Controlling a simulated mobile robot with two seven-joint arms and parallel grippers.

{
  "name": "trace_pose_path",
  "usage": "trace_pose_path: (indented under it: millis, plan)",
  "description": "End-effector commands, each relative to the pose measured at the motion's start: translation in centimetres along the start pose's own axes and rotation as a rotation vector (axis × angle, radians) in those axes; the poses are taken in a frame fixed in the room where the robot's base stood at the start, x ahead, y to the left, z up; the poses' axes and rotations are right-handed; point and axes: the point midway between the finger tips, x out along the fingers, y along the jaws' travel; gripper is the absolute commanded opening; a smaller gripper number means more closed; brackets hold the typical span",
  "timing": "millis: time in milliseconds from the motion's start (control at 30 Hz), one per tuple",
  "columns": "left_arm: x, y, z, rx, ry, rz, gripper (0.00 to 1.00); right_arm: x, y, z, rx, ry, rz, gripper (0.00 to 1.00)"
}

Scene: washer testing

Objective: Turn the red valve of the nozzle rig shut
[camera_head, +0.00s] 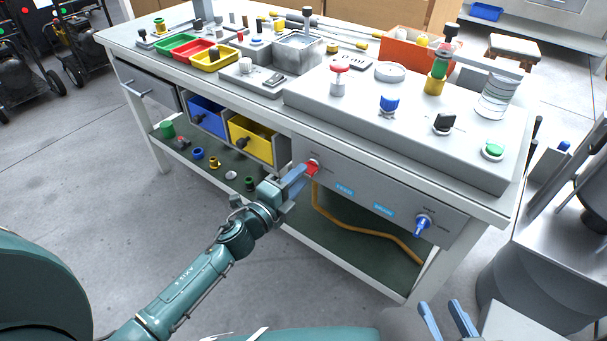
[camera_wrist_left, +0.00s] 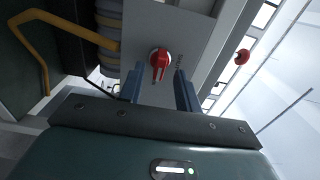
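The red valve (camera_head: 313,168) sits at the left end of the grey front panel (camera_head: 365,192) of the rig. In the left wrist view the red valve (camera_wrist_left: 160,62) shows a round hub with its handle pointing down the picture, toward my gripper. My left gripper (camera_head: 298,180) is right in front of it. Its two fingers (camera_wrist_left: 158,88) are apart, with the valve handle showing between them and a visible gap on each side. I cannot tell how far the fingertips reach past the handle. My right gripper (camera_head: 448,318) is open and empty at the bottom right, away from the panel.
A blue valve (camera_head: 422,225) is at the panel's right end. A yellow-brown hose (camera_head: 345,224) hangs below the panel. Yellow bin (camera_head: 251,139) and blue bin (camera_head: 207,114) sit left of it. A red-topped knob (camera_head: 339,68) stands on the rig's top.

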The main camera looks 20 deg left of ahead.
Motion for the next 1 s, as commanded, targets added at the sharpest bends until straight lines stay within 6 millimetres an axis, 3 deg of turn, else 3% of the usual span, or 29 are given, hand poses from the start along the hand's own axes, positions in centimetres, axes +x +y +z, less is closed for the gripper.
trace_pose_path:
  millis: [200,533,933,1000]
  plan:
    - [2.1,0.1,0.0,-0.001,0.0,0.0,0.34,0.1,-0.1,0.3,-0.005,-0.005,-0.002,0.36]
    - [2.4,0.1,0.0,-0.002,-0.001,0.001,0.34,0.1,-0.1,0.3,-0.006,-0.006,-0.003,0.36]
    - [2.4,0.0,0.0,-0.002,-0.001,0.0,0.01,0.2,-0.1,0.2,-0.006,-0.002,-0.004,0.36]
    - [2.4,0.0,0.0,-0.002,-0.001,0.0,0.0,0.2,-0.1,0.2,-0.006,-0.002,-0.004,0.36]
